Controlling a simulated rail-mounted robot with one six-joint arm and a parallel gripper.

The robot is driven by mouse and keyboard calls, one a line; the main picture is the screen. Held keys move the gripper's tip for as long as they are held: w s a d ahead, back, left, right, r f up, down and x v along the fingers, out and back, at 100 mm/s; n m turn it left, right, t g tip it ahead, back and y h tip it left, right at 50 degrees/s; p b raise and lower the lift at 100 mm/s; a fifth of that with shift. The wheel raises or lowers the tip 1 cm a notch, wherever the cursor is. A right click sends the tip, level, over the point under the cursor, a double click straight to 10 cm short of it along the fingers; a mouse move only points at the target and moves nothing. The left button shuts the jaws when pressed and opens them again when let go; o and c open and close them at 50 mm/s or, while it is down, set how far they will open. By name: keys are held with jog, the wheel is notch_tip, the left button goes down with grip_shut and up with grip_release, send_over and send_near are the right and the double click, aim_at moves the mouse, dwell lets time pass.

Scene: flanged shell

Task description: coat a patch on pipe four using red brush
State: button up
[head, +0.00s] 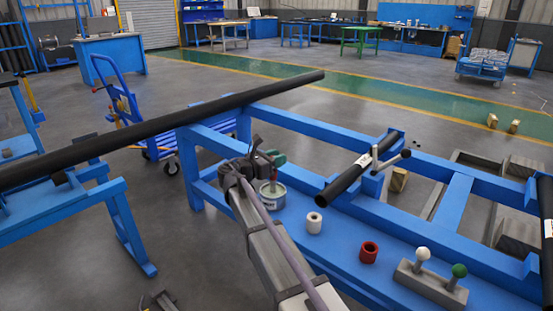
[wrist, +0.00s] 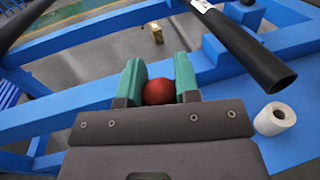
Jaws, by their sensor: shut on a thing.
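My gripper (head: 272,158) is shut on the red ball handle of the red brush (wrist: 159,91), which sits between its two green fingers (wrist: 132,82) in the wrist view. The brush's lower end is hidden there. In the head view the gripper is just above an open round tin (head: 272,196) on the blue bench; I cannot tell whether the bristles are inside it. A short black pipe (head: 345,182) with a white label lies to the right of the gripper, its end also in the wrist view (wrist: 245,52). The label is too small to read, so I cannot tell which pipe is four.
A holder (head: 430,284) carries a white-knobbed and a green-knobbed brush. A white roll (head: 314,222) and a red ring (head: 369,252) stand on the bench (head: 335,262). A long black pipe (head: 150,135) crosses at left; another labelled pipe (head: 546,215) is at the right edge.

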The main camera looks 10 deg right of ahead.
notch_tip(320, 180, up, 7)
jog(key=p, duration=0.7)
dwell(0.4)
